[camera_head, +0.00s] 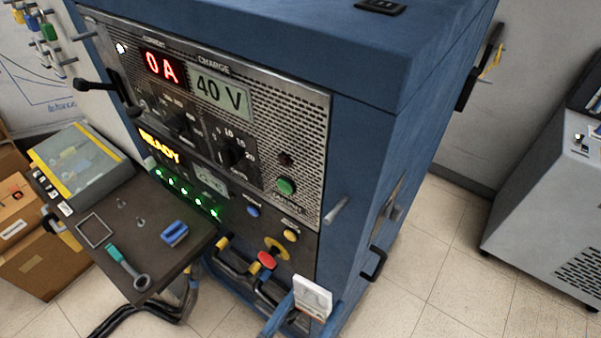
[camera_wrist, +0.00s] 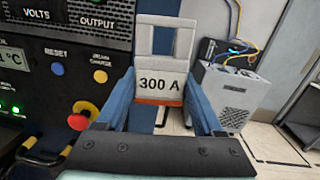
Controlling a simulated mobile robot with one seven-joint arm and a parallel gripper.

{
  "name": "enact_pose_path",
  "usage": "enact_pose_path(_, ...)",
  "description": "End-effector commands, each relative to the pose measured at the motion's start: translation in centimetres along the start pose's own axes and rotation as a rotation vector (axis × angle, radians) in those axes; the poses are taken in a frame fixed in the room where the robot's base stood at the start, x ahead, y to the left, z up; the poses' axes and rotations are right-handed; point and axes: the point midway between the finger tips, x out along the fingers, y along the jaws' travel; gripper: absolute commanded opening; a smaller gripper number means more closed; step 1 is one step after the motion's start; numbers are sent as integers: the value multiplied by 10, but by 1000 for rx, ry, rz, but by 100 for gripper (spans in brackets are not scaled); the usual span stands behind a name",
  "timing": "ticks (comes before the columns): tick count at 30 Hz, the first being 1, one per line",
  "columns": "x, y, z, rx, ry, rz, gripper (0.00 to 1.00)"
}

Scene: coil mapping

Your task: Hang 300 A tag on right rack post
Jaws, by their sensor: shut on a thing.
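The white 300 A tag (camera_wrist: 162,85) is held upright between the two blue fingers of my gripper (camera_wrist: 161,98). It has a square opening in its upper part and an orange-red lower edge. In the head view the tag (camera_head: 314,296) and my gripper (camera_head: 300,303) are at the bottom, in front of the rack's lower right corner. The right rack post (camera_head: 337,211), a short grey peg, sticks out near the right edge of the blue rack's front (camera_head: 325,252). The tag is below it and apart from it in the picture. I cannot make out the post in the wrist view.
A red knob on a yellow disc (camera_head: 268,258) and yellow-black handles stand out low on the panel. A dark shelf (camera_head: 154,230) with a wrench and a blue block juts out at left. A grey cabinet (camera_head: 548,200) stands at right, with clear floor between.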

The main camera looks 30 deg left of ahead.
Motion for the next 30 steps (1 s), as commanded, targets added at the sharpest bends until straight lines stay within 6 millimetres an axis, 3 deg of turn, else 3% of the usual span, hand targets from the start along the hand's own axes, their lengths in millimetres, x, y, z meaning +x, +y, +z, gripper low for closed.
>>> enact_pose_path(3, -13, 9, 41, -20, -18, -26, 34)
enact_pose_path(6, -20, 10, 68, -41, -27, -44, 34)
enact_pose_path(10, -24, 9, 89, -62, -35, -60, 34)
enact_pose_path(17, -18, 8, 96, -72, -37, -64, 34)
enact_pose_path(30, 12, 6, 94, -72, -39, -64, 34)
